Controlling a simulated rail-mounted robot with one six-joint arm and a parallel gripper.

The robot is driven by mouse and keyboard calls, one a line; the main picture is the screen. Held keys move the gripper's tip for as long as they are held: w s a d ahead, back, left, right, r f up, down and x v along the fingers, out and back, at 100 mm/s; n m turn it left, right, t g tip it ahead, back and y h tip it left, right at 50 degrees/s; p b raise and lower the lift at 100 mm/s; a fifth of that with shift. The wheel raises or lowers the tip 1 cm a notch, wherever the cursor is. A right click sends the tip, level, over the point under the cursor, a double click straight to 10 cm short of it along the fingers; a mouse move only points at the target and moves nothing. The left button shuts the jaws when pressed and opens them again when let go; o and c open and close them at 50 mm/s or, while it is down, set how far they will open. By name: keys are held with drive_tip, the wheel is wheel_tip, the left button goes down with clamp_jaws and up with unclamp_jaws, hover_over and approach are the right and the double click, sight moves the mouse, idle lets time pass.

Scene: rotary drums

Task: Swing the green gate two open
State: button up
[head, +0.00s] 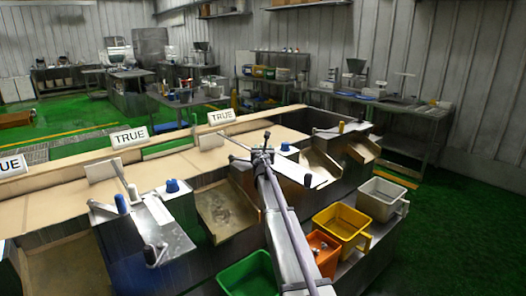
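A green strip (166,149) shows at the far side of the tan conveyor, between two white TRUE signs (130,136). I cannot tell whether it is the green gate or floor behind the belt. Pale upright plates (100,171) stand at the belt, one near each of these signs; neither looks green. My gripper (263,150) is at the far end of my arm, over the near side of the conveyor, right of the green strip and apart from it. Its fingers are too small to read, and no held object shows.
Metal stations with blue knobs (172,185) and dark upright handles line the near side. A metal chute (227,208) slopes down left of my arm. Green (248,277), orange (323,252), yellow (341,222) and grey (381,199) bins stand below.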

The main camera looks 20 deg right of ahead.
clamp_jaws()
idle(0.4)
drive_tip(key=shift+s, duration=0.15)
